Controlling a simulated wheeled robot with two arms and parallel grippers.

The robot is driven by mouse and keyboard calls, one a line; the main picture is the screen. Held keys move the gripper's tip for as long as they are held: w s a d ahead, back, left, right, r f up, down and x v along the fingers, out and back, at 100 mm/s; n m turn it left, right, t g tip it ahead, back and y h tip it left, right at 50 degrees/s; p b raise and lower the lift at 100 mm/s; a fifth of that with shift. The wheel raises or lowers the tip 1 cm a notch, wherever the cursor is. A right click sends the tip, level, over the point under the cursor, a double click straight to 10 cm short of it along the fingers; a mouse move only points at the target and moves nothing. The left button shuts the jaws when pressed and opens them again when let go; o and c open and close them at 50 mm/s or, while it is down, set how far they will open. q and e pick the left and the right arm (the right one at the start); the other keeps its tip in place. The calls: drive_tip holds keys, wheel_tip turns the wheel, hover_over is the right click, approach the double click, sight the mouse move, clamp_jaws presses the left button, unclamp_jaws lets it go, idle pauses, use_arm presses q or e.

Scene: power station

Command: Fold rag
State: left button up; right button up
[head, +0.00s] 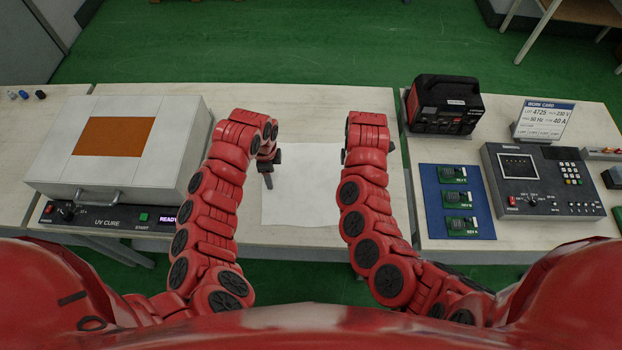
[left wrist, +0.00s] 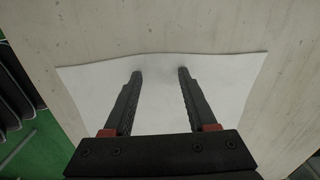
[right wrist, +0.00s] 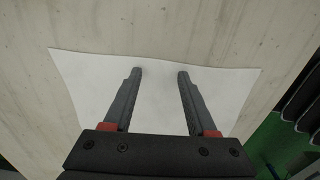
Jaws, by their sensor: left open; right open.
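The rag (head: 300,190) is a white, flat sheet lying spread on the middle table between my two arms. My left gripper (head: 268,180) is over the rag's left side, open and empty, pointing down. In the left wrist view its two fingers (left wrist: 160,72) are apart above the white rag (left wrist: 215,90), near one edge. My right gripper is mostly hidden behind its own arm in the head view. In the right wrist view its fingers (right wrist: 160,72) are open and empty above the rag (right wrist: 220,95), near an edge. I cannot tell whether the fingertips touch the cloth.
A UV cure box (head: 60,160) with an orange window stands left of the rag. On the right table are a black power unit (head: 444,105), a blue mat (head: 430,205) with green boards, a grey control panel (head: 530,195) and a work card (head: 543,120). Bare table lies behind the rag.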

use_arm(q)
drive_tip(key=shift+f, duration=0.15)
use_arm(e)
drive_tip(key=shift+f, duration=0.2)
use_arm(q)
clamp_jaws()
use_arm(e)
clamp_jaws()
drive_tip(key=shift+r, duration=0.1)
